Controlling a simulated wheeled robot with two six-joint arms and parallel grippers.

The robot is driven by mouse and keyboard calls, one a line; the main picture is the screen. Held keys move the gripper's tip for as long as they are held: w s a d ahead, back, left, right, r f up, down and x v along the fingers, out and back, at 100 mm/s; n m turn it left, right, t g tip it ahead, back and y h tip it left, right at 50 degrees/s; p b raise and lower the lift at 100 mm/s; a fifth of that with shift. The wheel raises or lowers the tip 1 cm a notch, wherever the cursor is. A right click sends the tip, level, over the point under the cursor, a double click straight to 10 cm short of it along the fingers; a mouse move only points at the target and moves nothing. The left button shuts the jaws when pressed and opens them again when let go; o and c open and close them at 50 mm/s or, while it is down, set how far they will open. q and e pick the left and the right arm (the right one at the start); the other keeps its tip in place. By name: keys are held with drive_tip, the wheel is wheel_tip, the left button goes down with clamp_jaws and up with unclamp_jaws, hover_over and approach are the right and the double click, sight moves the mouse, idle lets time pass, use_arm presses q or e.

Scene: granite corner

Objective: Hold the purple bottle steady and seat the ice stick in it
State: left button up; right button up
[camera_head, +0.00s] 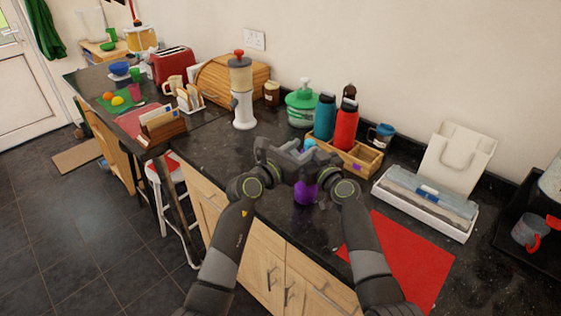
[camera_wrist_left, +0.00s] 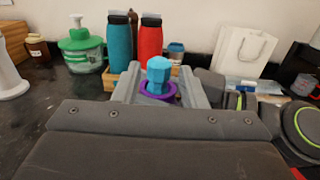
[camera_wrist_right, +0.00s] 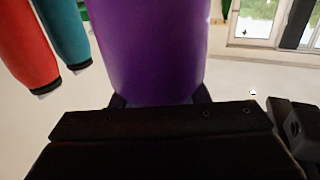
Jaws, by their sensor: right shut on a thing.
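The purple bottle (camera_head: 305,193) is upright over the front part of the dark counter. My right gripper (camera_wrist_right: 160,98) is shut on it, and its purple side fills the upper middle of the right wrist view. The light-blue ice stick (camera_wrist_left: 158,72) stands upright inside the ring of the bottle's purple mouth (camera_wrist_left: 157,92) in the left wrist view. Its lower part is hidden, so I cannot tell how deep it sits. My left gripper (camera_wrist_left: 160,88) has its fingers on either side of the stick, with gaps showing; it looks open. The stick's top also shows in the head view (camera_head: 309,144).
A wooden box (camera_head: 358,160) with a teal bottle (camera_head: 325,117) and a red bottle (camera_head: 346,125) stands just behind. A red mat (camera_head: 400,262) lies at the right front. A white tray (camera_head: 425,211) is to the right. A white grinder (camera_head: 242,100) stands left of the grippers.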

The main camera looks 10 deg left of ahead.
use_arm(q)
drive_tip(key=v, duration=0.9)
drive_tip(key=shift+s+a+r, duration=0.2)
drive_tip(key=shift+a, duration=0.2)
use_arm(e)
drive_tip(key=o, duration=1.2)
drive_tip(key=shift+c, duration=0.2)
drive_tip(key=shift+d, duration=0.1)
